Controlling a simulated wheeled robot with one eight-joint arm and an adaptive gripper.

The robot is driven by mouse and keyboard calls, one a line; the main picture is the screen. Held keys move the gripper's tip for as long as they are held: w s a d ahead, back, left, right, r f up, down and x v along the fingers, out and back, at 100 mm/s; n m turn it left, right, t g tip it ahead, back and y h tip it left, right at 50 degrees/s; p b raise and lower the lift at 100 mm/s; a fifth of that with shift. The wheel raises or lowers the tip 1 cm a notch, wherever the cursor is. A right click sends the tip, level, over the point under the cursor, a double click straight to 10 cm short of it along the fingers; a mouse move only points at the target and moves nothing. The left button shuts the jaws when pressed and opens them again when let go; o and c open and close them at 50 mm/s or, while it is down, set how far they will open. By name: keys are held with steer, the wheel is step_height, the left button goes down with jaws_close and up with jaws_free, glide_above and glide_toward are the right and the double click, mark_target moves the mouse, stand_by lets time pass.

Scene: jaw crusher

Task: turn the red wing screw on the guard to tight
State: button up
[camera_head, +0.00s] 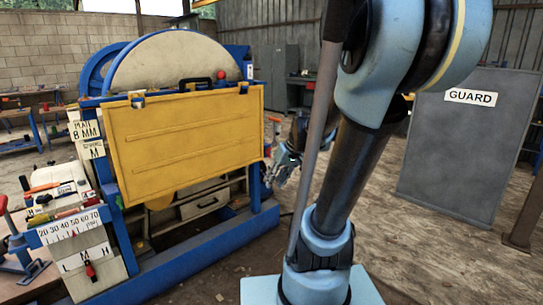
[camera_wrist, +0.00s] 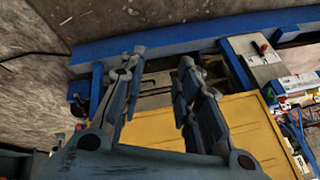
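The guard is a yellow panel (camera_head: 190,140) on the front of the blue machine. A red knob (camera_head: 221,75) stands at its top edge beside a black handle; I cannot tell whether it is the wing screw or how it is turned. My gripper (camera_head: 287,160) is to the right of the guard, partly hidden behind my arm. In the wrist view its two fingers (camera_wrist: 158,72) are spread with nothing between them, and the yellow panel (camera_wrist: 245,125) lies below and to the right. A small reddish spot (camera_wrist: 79,127) shows left of the fingers, too blurred to name.
A red pointer (camera_head: 90,268) sits on an L M H plate at the lower left. Tools lie on a side bench (camera_head: 62,195). A grey board marked GUARD (camera_head: 455,150) stands at the right. Blue rails (camera_head: 190,262) run along the machine's base. Floor between machine and board is open.

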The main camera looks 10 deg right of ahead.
mark_target(269, 152)
steer(key=w+d+n+t+y, duration=0.3)
steer(key=w+t+y, duration=0.2)
steer(key=w, duration=2.3)
steer(key=w+d+f+n+t+y, duration=0.15)
steer(key=w+d+f+t, duration=0.45)
steer(key=w+d+f, duration=0.7)
steer(key=r+x, duration=0.1)
steer(key=x, duration=1.7)
steer(key=shift+w+d+r, duration=0.15)
steer(key=shift+w+r, duration=0.05)
steer(key=shift+w, duration=0.15)
